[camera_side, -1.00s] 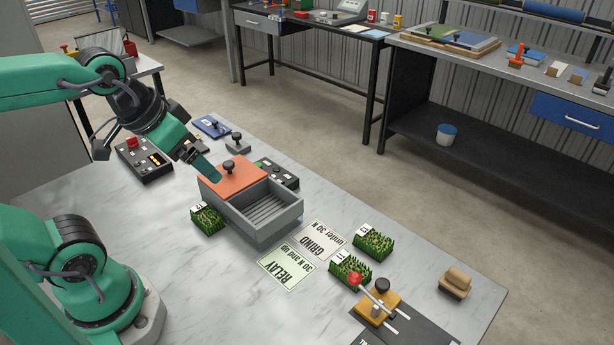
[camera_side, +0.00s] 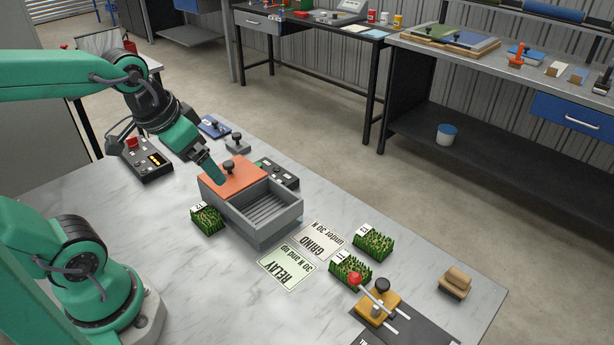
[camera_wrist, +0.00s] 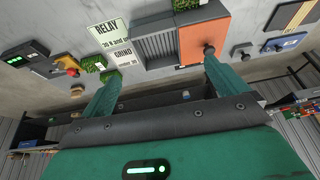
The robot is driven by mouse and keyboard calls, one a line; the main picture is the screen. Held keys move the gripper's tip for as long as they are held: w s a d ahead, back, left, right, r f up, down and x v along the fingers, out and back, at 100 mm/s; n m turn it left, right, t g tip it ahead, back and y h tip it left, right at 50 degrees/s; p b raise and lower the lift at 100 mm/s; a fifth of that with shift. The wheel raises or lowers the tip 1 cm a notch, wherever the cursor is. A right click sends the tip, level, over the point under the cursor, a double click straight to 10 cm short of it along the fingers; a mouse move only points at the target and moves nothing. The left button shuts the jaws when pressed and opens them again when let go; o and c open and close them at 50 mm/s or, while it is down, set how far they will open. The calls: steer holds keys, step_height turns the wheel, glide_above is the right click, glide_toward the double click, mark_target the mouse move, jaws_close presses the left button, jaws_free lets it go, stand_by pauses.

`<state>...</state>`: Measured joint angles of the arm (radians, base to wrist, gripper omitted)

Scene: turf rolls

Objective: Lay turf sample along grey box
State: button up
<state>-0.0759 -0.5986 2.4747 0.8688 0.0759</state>
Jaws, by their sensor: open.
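The grey box (camera_side: 287,220) stands mid-table. Its ribbed open half faces right, and an orange lid (camera_side: 232,183) with a black knob covers the other half. A turf sample (camera_side: 207,220) stands against the near left side of the box. Two more turf samples, one (camera_side: 350,271) marked 11 and one (camera_side: 373,245) behind it, stand to the right. My gripper (camera_side: 217,177) is over the lid, near the knob, open and empty. The wrist view shows its fingers (camera_wrist: 163,85) spread, one just below the knob in the picture, with the box (camera_wrist: 157,46) beyond.
Flat RELAY (camera_side: 287,267) and GRIND (camera_side: 318,240) cards lie right of the box. A red-knobbed lever (camera_side: 375,303) stands at the front right, with a tan block (camera_side: 455,283) beyond. A control panel (camera_side: 277,175) sits behind the box, another (camera_side: 147,160) at left.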

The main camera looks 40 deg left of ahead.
steer(key=w+a+f+g, duration=0.2)
steer(key=w+a+f, duration=0.1)
steer(key=a+f, duration=0.25)
steer(key=g, duration=0.2)
glide_toward(204, 213)
steer(key=shift+w+d, duration=0.2)
steer(key=shift+w, duration=0.15)
steer(key=shift+a+f+g, duration=0.3)
steer(key=shift+f, duration=0.25)
steer(key=shift+f, duration=0.1)
steer(key=shift+f, duration=1.2)
steer(key=shift+f, duration=0.1)
steer(key=shift+s+f, duration=0.1)
steer(key=shift+f, duration=2.4)
steer(key=shift+c, duration=0.5)
